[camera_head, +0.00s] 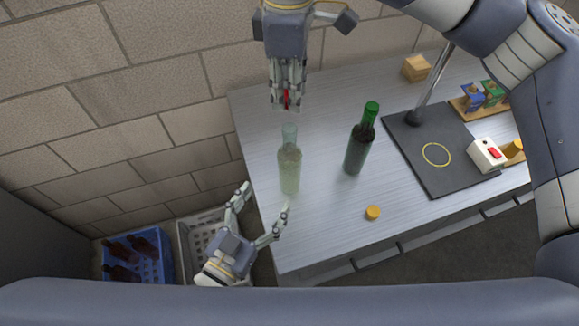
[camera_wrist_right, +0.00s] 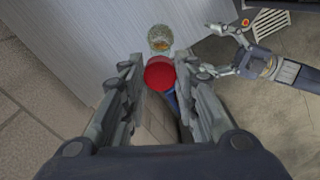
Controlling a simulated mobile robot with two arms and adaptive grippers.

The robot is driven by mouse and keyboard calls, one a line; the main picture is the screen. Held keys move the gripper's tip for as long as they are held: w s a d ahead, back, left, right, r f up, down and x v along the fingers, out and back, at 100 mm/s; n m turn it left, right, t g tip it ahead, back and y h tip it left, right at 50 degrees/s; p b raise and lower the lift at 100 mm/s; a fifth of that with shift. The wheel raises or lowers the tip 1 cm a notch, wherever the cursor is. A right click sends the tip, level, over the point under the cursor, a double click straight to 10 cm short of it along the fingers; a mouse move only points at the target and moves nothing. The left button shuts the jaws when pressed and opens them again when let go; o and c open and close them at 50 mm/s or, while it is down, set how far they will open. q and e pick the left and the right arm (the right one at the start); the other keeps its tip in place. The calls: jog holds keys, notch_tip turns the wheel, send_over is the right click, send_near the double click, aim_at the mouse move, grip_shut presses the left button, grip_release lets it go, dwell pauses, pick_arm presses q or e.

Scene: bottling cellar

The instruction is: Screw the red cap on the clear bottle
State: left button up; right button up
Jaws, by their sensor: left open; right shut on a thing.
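The clear bottle (camera_head: 289,170) stands upright and uncapped on the table, near its left edge. The red cap (camera_wrist_right: 160,73) is between the fingers of my right gripper (camera_wrist_right: 158,85). In the head view the right gripper (camera_head: 286,102) comes down from the top, shut on the cap, with a bit of red showing between its fingers. The cap is apart from the bottle's mouth in the picture. My left gripper (camera_head: 262,212) is open and empty, its fingers spread to the lower left of the bottle. In the right wrist view the clear bottle (camera_wrist_right: 160,38) shows just beyond the cap.
A green bottle (camera_head: 358,145) with a green cap stands to the right of the clear bottle. A yellow cap (camera_head: 373,212) lies near the front edge. A dark mat (camera_head: 425,170) with a stand is at right. A blue crate (camera_head: 160,265) and a white crate (camera_head: 186,237) stand below left.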

pick_arm(q)
jog(key=shift+w, duration=0.1)
jog(key=x, duration=1.2)
jog(key=c, duration=1.6)
pick_arm(e)
send_over(290, 127)
jog(key=shift+f, duration=2.55)
